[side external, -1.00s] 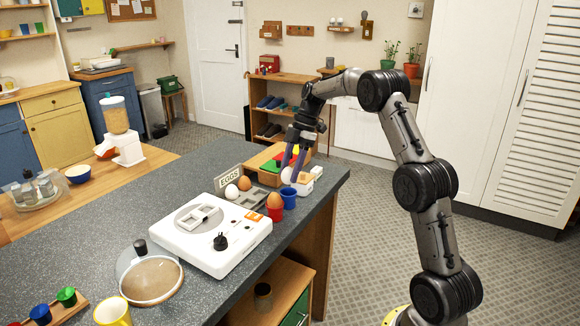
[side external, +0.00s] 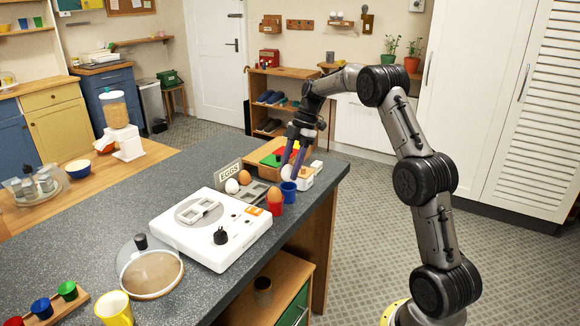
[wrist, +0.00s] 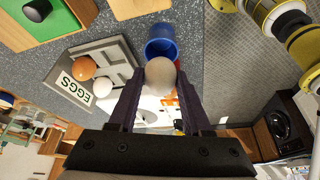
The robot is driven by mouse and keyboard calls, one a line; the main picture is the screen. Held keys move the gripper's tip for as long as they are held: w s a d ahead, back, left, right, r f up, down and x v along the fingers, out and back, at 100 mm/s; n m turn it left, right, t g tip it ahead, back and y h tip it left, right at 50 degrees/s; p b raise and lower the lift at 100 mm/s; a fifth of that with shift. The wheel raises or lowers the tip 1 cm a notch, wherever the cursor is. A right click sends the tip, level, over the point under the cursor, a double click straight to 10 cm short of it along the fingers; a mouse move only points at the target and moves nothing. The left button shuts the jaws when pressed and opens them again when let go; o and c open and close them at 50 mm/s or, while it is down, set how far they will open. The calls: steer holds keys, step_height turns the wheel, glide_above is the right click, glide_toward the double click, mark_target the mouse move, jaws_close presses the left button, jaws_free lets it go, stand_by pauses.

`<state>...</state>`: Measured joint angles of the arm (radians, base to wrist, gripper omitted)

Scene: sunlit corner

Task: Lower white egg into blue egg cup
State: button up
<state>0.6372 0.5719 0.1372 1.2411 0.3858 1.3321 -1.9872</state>
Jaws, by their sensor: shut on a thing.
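My gripper (side external: 289,168) is shut on a white egg (wrist: 160,75), which sits between its two dark fingertips. The egg also shows in the side view (side external: 287,173). The blue egg cup (side external: 288,192) stands upright on the dark counter just below the egg. In the wrist view the blue cup (wrist: 160,46) shows beyond the egg, which overlaps its near edge. The egg appears above the cup's rim; I cannot tell whether they touch. The egg hides part of the cup in the wrist view.
A red cup (side external: 275,209) with a brown egg (side external: 275,195) stands close beside the blue cup. A grey egg tray (wrist: 112,65) holds a white egg (wrist: 103,87) and a brown egg (wrist: 83,67). A white appliance (side external: 212,230) stands at the left. The counter's edge is close on the right.

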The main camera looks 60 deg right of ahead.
mark_target(288, 193)
steer(key=shift+f, duration=1.55)
stand_by(0.7)
steer(key=o, duration=0.9)
steer(key=shift+r, duration=0.1)
